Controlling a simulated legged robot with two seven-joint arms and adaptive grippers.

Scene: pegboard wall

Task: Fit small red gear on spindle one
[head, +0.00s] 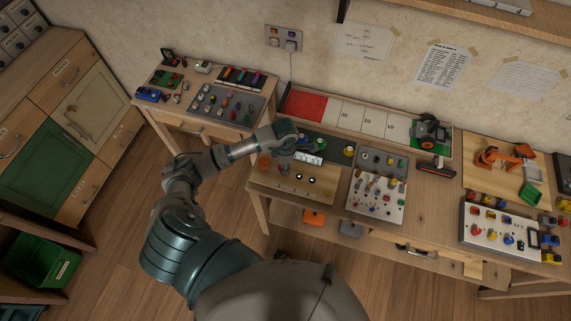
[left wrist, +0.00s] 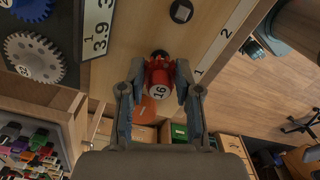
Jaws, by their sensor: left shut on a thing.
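In the left wrist view my left gripper (left wrist: 160,70) is shut on the small red gear (left wrist: 158,80), whose white face reads 16. The gear sits between both fingertips, over a light wooden board (left wrist: 120,70). A dark round knob or spindle end (left wrist: 159,53) shows just past the gear; I cannot tell whether they touch. A dark fitting with a pale square centre (left wrist: 181,11) stands farther along the board. A white strip (left wrist: 226,38) beside it is marked 1 and 2. In the head view my left arm reaches over this board (head: 290,185), and the gear cannot be made out.
A large grey gear (left wrist: 35,57) lies left of the board in the left wrist view, beside a numbered strip (left wrist: 97,30). An orange disc (left wrist: 145,109) is partly hidden behind the gripper. In the head view a white peg panel (head: 377,208) stands right of the board.

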